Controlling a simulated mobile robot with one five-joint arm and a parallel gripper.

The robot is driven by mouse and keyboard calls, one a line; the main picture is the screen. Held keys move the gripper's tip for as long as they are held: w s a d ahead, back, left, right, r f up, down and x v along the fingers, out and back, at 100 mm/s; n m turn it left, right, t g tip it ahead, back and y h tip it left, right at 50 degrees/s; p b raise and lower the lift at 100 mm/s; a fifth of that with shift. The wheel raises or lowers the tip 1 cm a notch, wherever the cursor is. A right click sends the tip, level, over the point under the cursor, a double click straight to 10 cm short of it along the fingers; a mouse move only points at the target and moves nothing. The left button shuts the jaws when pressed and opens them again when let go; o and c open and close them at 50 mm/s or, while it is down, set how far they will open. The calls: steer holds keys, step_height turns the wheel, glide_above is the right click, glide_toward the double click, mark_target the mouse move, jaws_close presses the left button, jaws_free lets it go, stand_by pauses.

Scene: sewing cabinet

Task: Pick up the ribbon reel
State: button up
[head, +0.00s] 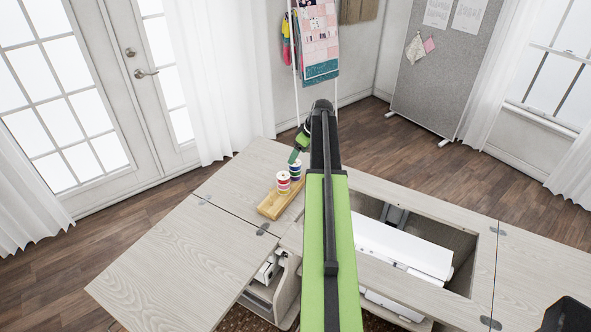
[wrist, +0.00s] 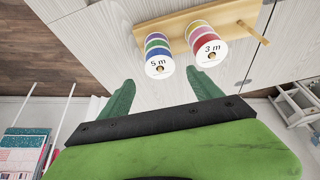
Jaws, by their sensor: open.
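Two ribbon reels stand on pegs on a wooden stand (head: 270,208). One, with blue, green and purple bands, is labelled "5 m" (wrist: 157,53). The other, with red and pink bands, is labelled "3 m" (wrist: 208,48). In the head view, the red-banded reel (head: 283,182) is in front and left of the blue-banded reel (head: 296,172). My gripper (wrist: 160,79) is open and empty, its green fingers pointing toward the reels. The 5 m reel lines up with the gap between the fingertips. In the head view, my gripper (head: 298,150) is just above the blue-banded reel.
The stand (wrist: 245,17) has a bare peg (wrist: 253,33) at one end. The pale wooden cabinet top (head: 180,250) is clear to the left. An open well with a white machine (head: 400,245) lies right of my arm. A rack with a quilt (head: 318,40) stands behind.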

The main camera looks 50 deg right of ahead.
mark_target(296, 162)
steer(key=b+x, duration=0.2)
steer(key=x, duration=0.1)
steer(key=s+b+x, duration=0.1)
steer(key=b, duration=0.1)
steer(key=shift+w+f, duration=0.2)
steer(key=shift+f, duration=0.3)
steer(key=shift+w+f+b, duration=0.15)
steer(key=shift+f+b, duration=0.1)
steer(key=shift+b, duration=0.1)
steer(key=shift+r, duration=0.2)
steer(key=shift+c, duration=0.4)
